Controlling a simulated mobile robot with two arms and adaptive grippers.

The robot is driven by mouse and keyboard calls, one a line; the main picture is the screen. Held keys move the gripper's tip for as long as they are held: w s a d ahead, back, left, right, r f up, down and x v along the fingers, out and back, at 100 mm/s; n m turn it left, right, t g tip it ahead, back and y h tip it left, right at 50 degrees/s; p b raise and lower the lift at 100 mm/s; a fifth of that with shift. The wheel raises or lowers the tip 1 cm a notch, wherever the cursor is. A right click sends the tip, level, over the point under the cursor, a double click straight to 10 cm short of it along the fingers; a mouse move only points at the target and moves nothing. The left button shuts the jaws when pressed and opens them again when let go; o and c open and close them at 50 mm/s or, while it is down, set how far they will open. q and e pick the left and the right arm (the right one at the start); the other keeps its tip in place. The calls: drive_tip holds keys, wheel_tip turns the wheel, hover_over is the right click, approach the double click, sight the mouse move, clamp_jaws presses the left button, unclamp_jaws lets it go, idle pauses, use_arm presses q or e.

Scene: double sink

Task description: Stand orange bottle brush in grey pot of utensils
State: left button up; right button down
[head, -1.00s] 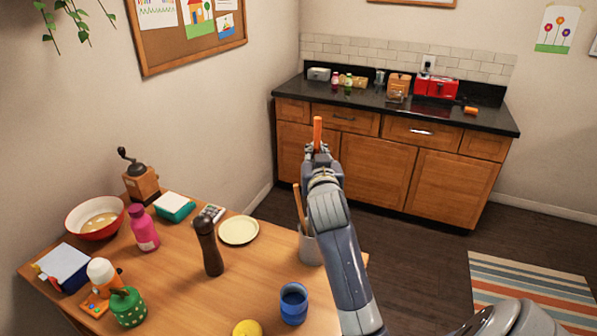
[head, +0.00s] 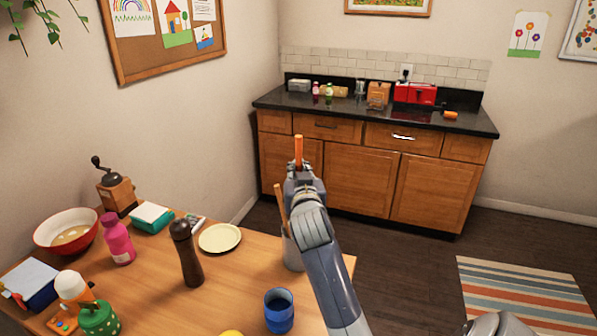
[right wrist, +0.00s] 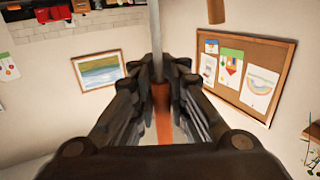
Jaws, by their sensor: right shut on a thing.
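The orange bottle brush shows as an orange rod (head: 298,150) standing nearly upright in my right gripper (head: 298,176). In the right wrist view the gripper (right wrist: 161,85) is shut on it, with a thin grey shaft (right wrist: 157,40) and an orange part (right wrist: 162,112) between the fingers. Its bristles cannot be made out. The grey pot (head: 293,256) stands near the table's right edge, partly hidden by my right arm. A wooden utensil (head: 280,208) leans up out of it. The gripper appears above the pot in the head view. My left gripper is not in view.
On the wooden table (head: 232,278) stand a dark pepper mill (head: 186,254), a blue mug (head: 279,311), a cream plate (head: 219,238) and a pink bottle (head: 117,239). The cabinet counter (head: 345,108) is farther back. A wooden piece (right wrist: 216,10) shows near the gripper in the wrist view.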

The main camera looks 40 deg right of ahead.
drive_tip(key=shift+f+b, duration=2.8)
drive_tip(key=shift+f, duration=1.65)
drive_tip(key=c, duration=1.5)
unclamp_jaws()
